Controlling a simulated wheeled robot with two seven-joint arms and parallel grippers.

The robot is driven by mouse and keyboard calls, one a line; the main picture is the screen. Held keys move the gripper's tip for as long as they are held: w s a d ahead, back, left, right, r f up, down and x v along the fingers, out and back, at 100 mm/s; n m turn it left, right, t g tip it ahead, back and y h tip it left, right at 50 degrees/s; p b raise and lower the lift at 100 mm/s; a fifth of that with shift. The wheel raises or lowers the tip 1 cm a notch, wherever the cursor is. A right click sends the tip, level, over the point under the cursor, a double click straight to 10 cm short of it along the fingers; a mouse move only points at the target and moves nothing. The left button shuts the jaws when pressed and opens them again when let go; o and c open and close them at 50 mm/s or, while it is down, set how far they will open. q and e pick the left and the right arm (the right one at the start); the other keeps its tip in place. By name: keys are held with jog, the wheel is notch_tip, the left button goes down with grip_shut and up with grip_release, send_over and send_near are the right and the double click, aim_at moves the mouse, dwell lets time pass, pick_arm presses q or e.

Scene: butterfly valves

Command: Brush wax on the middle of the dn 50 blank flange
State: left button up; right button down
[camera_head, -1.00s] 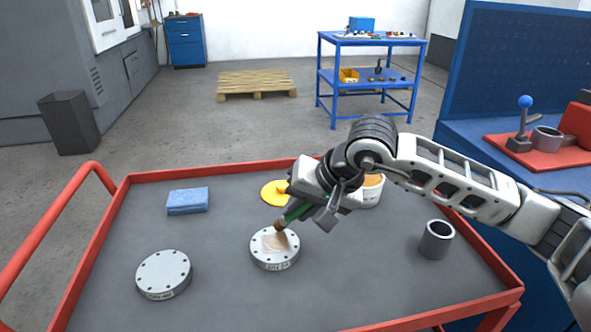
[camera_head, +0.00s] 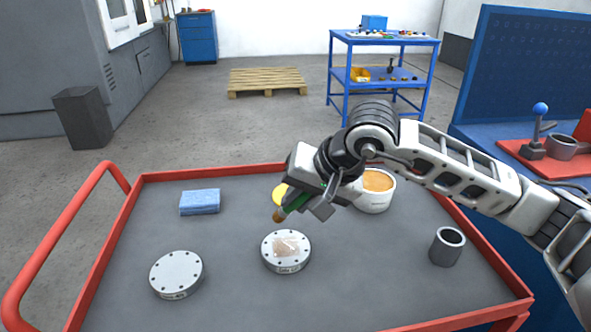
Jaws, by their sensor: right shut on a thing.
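Two round grey flanges with bolt holes lie on the cart's grey top. The middle one (camera_head: 286,251) has a pale brownish wax patch (camera_head: 288,244) on its centre; the left one (camera_head: 176,274) is bare. Both carry small rim markings that I cannot read surely. My right gripper (camera_head: 304,200) is shut on a brush (camera_head: 279,215) with a green handle and brown bristles. The bristles are above and behind the middle flange, apart from it. A white tub of tan wax (camera_head: 375,191) stands just right of the gripper, partly hidden by it. My left gripper is not in view.
A blue sponge (camera_head: 200,202) lies at the back left of the cart. A yellow disc (camera_head: 280,193) is partly hidden behind my right gripper. A grey hollow cylinder (camera_head: 447,247) stands at the right. A raised red rim (camera_head: 215,172) edges the cart.

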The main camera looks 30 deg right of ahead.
jog(key=shift+r+p, duration=1)
jog(key=shift+r, duration=1.3)
